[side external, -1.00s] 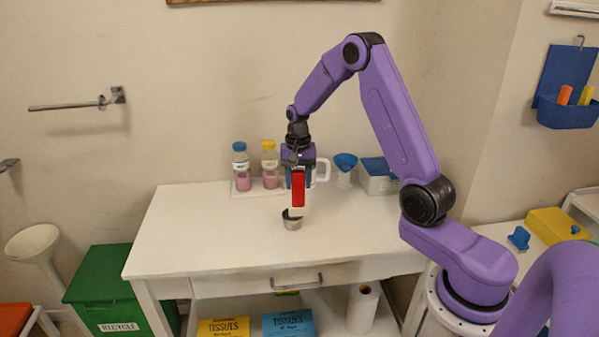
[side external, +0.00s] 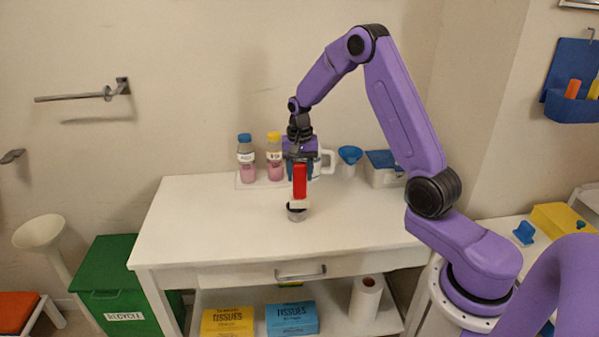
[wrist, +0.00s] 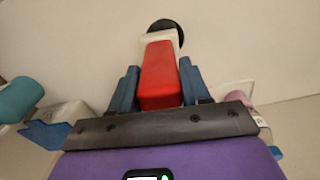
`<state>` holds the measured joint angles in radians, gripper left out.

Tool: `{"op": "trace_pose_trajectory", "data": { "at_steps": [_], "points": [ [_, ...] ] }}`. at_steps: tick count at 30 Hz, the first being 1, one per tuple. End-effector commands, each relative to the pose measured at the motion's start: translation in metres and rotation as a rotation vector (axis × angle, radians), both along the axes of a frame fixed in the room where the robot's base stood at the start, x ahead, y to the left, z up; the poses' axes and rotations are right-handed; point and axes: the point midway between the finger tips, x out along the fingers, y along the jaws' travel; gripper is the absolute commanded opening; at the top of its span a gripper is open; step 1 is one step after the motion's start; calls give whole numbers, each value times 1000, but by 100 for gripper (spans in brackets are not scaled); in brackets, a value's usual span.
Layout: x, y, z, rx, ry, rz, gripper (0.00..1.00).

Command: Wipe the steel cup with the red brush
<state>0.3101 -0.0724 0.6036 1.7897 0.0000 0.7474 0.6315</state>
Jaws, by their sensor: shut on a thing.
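The red brush (side external: 299,181) is upright, with its red handle up and its pale head down. My gripper (side external: 299,172) is shut on the handle; in the wrist view its blue fingers (wrist: 158,88) flank the red handle (wrist: 160,75). The small steel cup (side external: 296,215) stands on the white table directly below the brush. The pale head is at the cup's rim and hides part of its opening; I cannot tell whether they touch. In the wrist view the dark round cup opening (wrist: 167,28) shows partly behind the pale head.
The table's left and front right (side external: 200,225) are clear.

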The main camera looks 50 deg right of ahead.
Motion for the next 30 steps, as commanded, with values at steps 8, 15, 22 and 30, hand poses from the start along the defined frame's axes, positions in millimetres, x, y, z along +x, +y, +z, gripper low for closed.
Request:
{"op": "trace_pose_trajectory", "data": {
  "at_steps": [8, 15, 22, 30],
  "points": [
    [18, 18, 0, 0, 0, 0, 16],
    [7, 8, 0, 0, 3, -4, 16],
    [-8, -8, 0, 1, 2, -4, 16],
    [6, 6, 0, 1, 1, 0, 16]
  ]
}}
